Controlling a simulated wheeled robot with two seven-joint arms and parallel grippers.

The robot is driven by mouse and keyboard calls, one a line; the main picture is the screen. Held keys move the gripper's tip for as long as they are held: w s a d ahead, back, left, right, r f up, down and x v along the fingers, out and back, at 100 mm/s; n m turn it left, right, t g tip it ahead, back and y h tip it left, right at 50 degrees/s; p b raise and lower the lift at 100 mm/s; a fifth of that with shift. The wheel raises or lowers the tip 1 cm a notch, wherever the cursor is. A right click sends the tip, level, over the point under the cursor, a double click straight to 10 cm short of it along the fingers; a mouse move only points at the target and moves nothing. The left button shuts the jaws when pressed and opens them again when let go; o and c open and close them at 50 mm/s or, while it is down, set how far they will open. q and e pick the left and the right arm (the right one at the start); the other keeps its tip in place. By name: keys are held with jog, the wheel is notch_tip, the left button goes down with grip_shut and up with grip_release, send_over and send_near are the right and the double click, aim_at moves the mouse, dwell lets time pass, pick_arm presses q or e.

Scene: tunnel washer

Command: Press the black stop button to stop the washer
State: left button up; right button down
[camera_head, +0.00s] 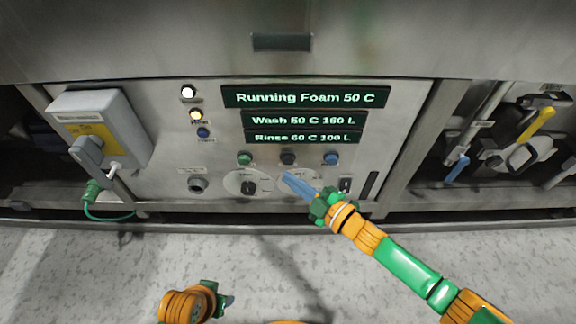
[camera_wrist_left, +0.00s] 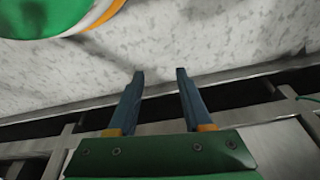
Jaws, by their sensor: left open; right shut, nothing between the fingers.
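The black stop button (camera_head: 288,158) sits on the washer's panel, between a green button (camera_head: 244,158) and a blue button (camera_head: 331,158). My right gripper (camera_head: 286,178) is shut and empty. In the head view its tip shows just below the black button, over the right dial (camera_head: 300,180); I cannot tell whether it touches the panel. The top display (camera_head: 305,97) reads "Running Foam 50 C". My left gripper (camera_wrist_left: 159,72) is open and empty in the left wrist view, away from the buttons; in the head view (camera_head: 228,300) it is low over the floor.
A left dial (camera_head: 248,187) and a small switch (camera_head: 345,186) are near my right gripper. A grey box with a handle (camera_head: 100,130) stands out at the panel's left. Pipes with a yellow lever (camera_head: 537,124) are at the right. The speckled floor (camera_head: 110,270) in front is clear.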

pick_arm(q)
jog(key=shift+r, duration=0.95)
pick_arm(e)
jog(key=shift+w, duration=0.75)
dwell(0.6)
pick_arm(q)
jog(key=shift+f+b, duration=0.2)
jog(key=shift+b, duration=0.2)
pick_arm(e)
jog(key=shift+w, duration=0.4)
pick_arm(q)
jog(key=shift+f+b, duration=0.3)
pick_arm(e)
jog(key=shift+w+r, duration=0.1)
jog(key=shift+w, duration=0.4)
pick_arm(q)
jog(key=shift+r, duration=0.1)
jog(key=shift+r+p, duration=0.55)
jog(key=shift+p, duration=0.1)
pick_arm(e)
jog(key=shift+s, duration=0.9)
